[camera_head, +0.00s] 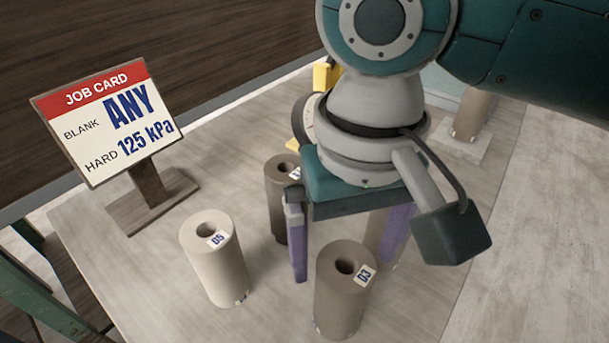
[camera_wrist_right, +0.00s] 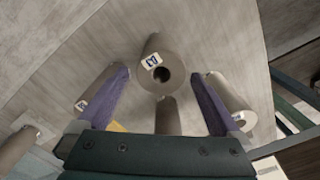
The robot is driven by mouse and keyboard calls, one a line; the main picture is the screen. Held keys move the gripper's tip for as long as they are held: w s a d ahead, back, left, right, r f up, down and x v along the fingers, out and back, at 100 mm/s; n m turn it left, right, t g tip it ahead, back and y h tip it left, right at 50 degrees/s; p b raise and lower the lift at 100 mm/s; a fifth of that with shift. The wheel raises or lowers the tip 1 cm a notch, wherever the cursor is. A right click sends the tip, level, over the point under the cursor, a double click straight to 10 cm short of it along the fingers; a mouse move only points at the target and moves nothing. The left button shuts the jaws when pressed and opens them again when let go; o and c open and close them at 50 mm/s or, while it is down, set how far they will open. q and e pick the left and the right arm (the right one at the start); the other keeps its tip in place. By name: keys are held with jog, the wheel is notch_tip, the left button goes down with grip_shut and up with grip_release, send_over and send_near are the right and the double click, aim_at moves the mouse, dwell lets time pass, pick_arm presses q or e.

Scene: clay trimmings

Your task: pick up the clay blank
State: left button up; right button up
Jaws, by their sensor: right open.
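Several hollow clay blanks stand upright on the table. A pale one marked D5 (camera_head: 217,268) is at the left, and a grey-brown one marked D3 (camera_head: 340,300) is at the front. A darker brown one (camera_head: 278,205) is behind, and another (camera_head: 376,235) is mostly hidden by a finger. My right gripper (camera_head: 345,265) points down, open and empty, just behind D3 in the picture. In the right wrist view, D3 (camera_wrist_right: 155,48) shows just beyond the fingertips and the dark blank (camera_wrist_right: 167,118) shows between the fingers. Contact cannot be told. My left gripper is out of view.
A job card (camera_head: 110,120) on a wooden stand reads BLANK ANY, HARD 125 kPa. Another blank (camera_head: 474,108) stands on a pale plate (camera_head: 462,148) at the back right. A yellow object (camera_head: 322,76) is partly hidden behind my arm. The table's front left is bare.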

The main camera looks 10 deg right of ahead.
jog(key=f, duration=0.6)
jog(key=shift+s+b, duration=0.3)
jog(key=shift+b, duration=0.05)
jog(key=shift+r, duration=0.1)
jog(key=shift+c, duration=0.4)
grip_shut()
